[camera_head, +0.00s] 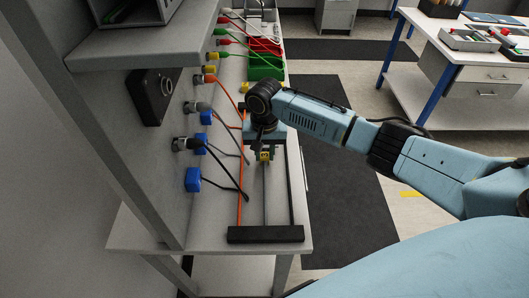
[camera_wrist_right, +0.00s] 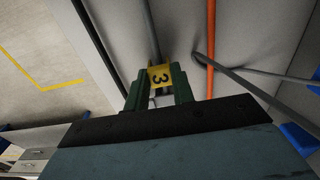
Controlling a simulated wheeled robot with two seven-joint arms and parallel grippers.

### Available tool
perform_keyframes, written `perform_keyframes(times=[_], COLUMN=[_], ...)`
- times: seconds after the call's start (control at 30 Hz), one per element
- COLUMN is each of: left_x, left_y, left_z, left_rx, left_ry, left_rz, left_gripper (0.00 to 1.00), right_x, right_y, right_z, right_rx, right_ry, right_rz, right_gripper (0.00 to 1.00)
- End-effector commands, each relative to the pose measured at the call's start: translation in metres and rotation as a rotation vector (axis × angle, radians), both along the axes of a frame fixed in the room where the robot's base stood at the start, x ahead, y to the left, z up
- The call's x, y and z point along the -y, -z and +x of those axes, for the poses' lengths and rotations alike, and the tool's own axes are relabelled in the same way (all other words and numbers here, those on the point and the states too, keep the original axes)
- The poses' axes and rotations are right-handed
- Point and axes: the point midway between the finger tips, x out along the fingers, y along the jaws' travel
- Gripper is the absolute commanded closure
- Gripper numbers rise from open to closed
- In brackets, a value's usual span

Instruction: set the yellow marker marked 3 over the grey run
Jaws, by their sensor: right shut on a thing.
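The yellow marker marked 3 (camera_head: 265,156) is between the fingers of my right gripper (camera_head: 264,154). In the right wrist view the marker (camera_wrist_right: 160,76) shows its black 3 between the two green fingers of the gripper (camera_wrist_right: 160,84), which are shut on it. The grey run (camera_head: 265,200) stretches along the bench between an orange run (camera_head: 239,195) and a black run (camera_head: 296,185). In the wrist view the grey run (camera_wrist_right: 152,30) lines up with the marker's far edge. I cannot tell whether they touch. My left gripper is out of view.
A black end bar (camera_head: 265,234) holds the runs at the near end. Blue connectors (camera_head: 192,180) with loose dark cables stand along the panel at left. Green (camera_head: 265,68) and red bins sit at the far end. The floor mat (camera_head: 345,200) at right is clear.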

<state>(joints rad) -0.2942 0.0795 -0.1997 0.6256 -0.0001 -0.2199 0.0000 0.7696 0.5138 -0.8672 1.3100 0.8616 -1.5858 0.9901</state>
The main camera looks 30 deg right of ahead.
Motion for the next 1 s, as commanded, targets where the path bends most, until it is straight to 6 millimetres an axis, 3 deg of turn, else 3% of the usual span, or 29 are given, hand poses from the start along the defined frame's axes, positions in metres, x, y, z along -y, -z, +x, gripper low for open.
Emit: perform_keyframes(times=[0.33, 0.37, 0.53, 0.87, 1.0], left_x=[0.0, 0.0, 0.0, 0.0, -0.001], left_y=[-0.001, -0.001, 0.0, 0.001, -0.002], left_z=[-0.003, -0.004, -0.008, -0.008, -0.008], left_rx=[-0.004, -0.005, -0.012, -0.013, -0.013], left_ry=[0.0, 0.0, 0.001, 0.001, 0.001], left_rz=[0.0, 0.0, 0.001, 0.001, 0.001], left_gripper=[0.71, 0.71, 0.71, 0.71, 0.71], right_x=[0.0, 0.0, 0.0, 0.0, 0.0], right_y=[0.004, 0.004, 0.004, 0.0, -0.019], right_z=[0.0, 0.0, 0.001, 0.001, 0.002], right_rx=[0.001, 0.001, 0.002, 0.003, 0.004], right_ry=[0.001, 0.001, 0.001, 0.0, 0.0], right_rz=[0.0, 0.0, -0.001, 0.0, 0.002], right_gripper=[1.0, 0.74, 0.54, 0.54, 0.54])
